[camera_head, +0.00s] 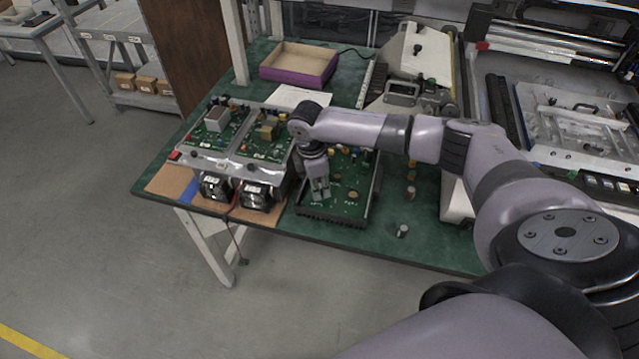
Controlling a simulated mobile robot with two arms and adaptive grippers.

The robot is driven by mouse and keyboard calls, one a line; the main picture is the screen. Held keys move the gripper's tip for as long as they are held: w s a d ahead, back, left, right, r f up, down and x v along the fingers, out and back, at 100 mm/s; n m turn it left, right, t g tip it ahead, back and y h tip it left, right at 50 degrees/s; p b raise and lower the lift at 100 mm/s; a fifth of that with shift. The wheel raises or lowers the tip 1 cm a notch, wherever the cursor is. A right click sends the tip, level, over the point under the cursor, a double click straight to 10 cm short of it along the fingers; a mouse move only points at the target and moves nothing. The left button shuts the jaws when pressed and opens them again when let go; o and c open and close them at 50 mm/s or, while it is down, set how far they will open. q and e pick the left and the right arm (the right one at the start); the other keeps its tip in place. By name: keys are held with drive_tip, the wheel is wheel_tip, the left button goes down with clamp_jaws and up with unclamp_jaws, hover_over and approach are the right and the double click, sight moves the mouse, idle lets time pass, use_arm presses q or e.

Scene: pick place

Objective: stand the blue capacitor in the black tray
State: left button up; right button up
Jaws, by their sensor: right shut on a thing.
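The black tray (334,219) lies near the front edge of the green bench and has a green circuit board in it. My right gripper (320,194) points down over the left part of the tray. It is shut on a small part whose colour and shape are mostly hidden by the fingers. I cannot make out the blue capacitor for certain, nor whether the held part touches the tray. My left gripper is not in view.
A metal chassis with boards and fans (235,165) stands close left of the tray. Small cylindrical parts (402,231) stand to its right. A purple box (299,64) is at the back. My right arm covers the bench behind and right of the tray.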

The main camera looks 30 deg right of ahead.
drive_tip(key=shift+f, duration=0.1)
idle(0.3)
drive_tip(key=o, duration=0.9)
drive_tip(key=c, duration=0.3)
wheel_tip(320, 180, up, 7)
drive_tip(key=p, duration=0.8)
